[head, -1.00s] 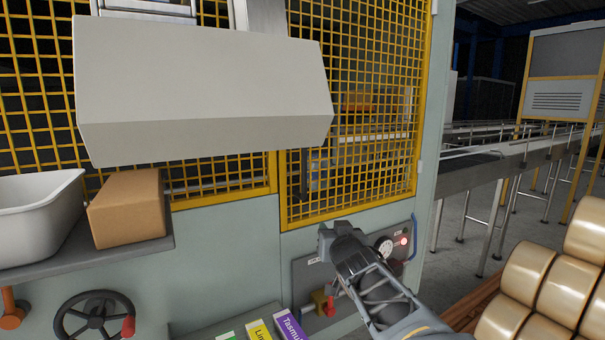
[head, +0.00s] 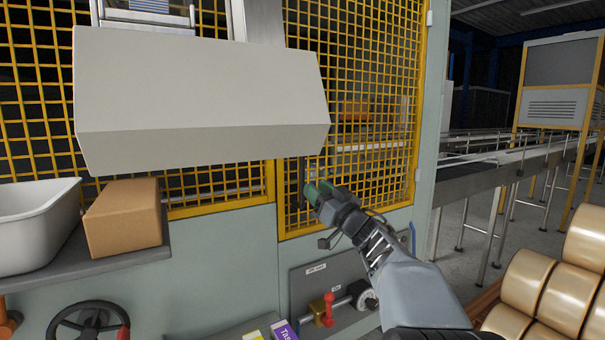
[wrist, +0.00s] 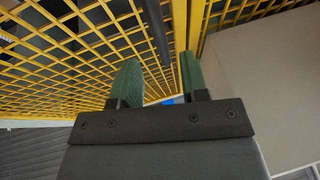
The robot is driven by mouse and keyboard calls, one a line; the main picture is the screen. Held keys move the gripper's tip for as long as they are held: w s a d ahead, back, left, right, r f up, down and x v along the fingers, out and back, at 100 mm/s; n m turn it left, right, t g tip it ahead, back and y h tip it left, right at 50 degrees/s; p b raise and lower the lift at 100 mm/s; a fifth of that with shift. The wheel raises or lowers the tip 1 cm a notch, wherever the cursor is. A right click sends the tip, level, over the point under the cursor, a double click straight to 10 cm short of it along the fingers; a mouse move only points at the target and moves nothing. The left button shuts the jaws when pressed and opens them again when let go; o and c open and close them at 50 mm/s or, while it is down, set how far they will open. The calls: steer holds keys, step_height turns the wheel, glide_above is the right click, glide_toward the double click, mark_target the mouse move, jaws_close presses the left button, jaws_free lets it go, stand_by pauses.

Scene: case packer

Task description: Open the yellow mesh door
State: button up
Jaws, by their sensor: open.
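The yellow mesh door (head: 385,95) is the right-hand mesh panel of the machine and looks shut in its frame. A dark vertical handle (head: 304,182) is at its lower left edge, partly hidden by my gripper (head: 318,192). My gripper is raised in front of the door's lower left, just right of the handle in the picture. In the wrist view my gripper (wrist: 160,78) has its green fingers apart and empty. A dark bar (wrist: 155,32), likely the handle, lies beyond the fingertips, between them in the picture. I cannot tell whether they touch it.
A large pale box-shaped housing (head: 200,95) juts out left of the door. A cardboard box (head: 123,220) and a white tub (head: 35,215) stand on a shelf. Below the door is a control panel (head: 315,285) with a red lever. Tan rolls (head: 550,270) are stacked at right.

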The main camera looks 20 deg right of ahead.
mark_target(302, 202)
steer(key=p+x, duration=0.1)
steer(key=x, duration=0.5)
steer(key=shift+w+a+r, duration=0.1)
steer(key=shift+w+r, duration=0.05)
steer(key=shift+w, duration=0.2)
steer(key=shift+c, duration=0.3)
jaws_close()
